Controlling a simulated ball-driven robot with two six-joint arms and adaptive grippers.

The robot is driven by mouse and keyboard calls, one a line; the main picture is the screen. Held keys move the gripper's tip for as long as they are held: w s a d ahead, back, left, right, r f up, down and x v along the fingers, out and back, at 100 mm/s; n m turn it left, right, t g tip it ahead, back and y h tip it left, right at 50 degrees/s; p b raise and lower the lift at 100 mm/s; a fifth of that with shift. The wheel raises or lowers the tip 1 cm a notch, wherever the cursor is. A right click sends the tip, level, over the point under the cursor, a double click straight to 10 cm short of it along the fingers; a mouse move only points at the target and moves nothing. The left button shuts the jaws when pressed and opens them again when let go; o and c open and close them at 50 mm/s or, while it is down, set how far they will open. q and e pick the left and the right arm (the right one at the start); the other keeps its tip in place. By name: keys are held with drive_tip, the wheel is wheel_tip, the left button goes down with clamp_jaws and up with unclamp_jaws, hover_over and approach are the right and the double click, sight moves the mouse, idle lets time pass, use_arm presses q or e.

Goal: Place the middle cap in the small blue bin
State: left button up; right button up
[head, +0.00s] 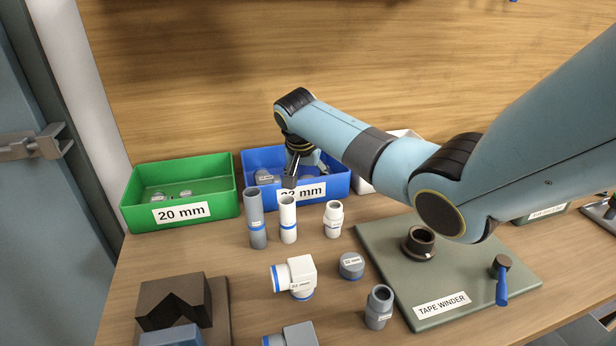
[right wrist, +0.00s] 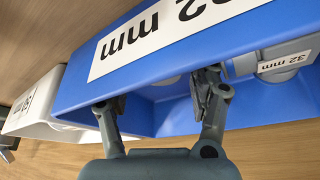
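The blue bin (head: 338,187), labelled 32 mm, stands at the back middle of the bench. It also fills much of the right wrist view (right wrist: 70,85). My right gripper (head: 303,178) reaches down into it. In the right wrist view its two fingers (right wrist: 158,98) are apart with nothing between them. A grey capped piece marked 32 mm (right wrist: 283,62) lies inside the bin beside one finger; grey pieces (head: 267,177) also show there in the head view. A grey round cap (head: 351,265) sits on the bench in front. Which cap is the middle one I cannot tell. My left gripper is out of view.
A green 20 mm bin (head: 180,188) stands left of the blue one, a white bin (right wrist: 32,100) on its other side. Upright pipe pieces (head: 256,220), white fittings (head: 295,277) and a grey fitting (head: 379,307) stand in front. The tape winder board (head: 440,300) lies at right.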

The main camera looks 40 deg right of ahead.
drive_tip(key=shift+r, duration=0.15)
drive_tip(key=shift+a+r, duration=0.1)
drive_tip(key=shift+r, duration=0.15)
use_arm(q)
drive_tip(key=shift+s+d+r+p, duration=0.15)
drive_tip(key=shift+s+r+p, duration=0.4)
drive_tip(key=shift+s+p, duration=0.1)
use_arm(e)
drive_tip(key=v, duration=1.1)
drive_tip(key=shift+s+r, duration=0.15)
drive_tip(key=shift+r, duration=0.15)
drive_tip(key=shift+a, duration=0.1)
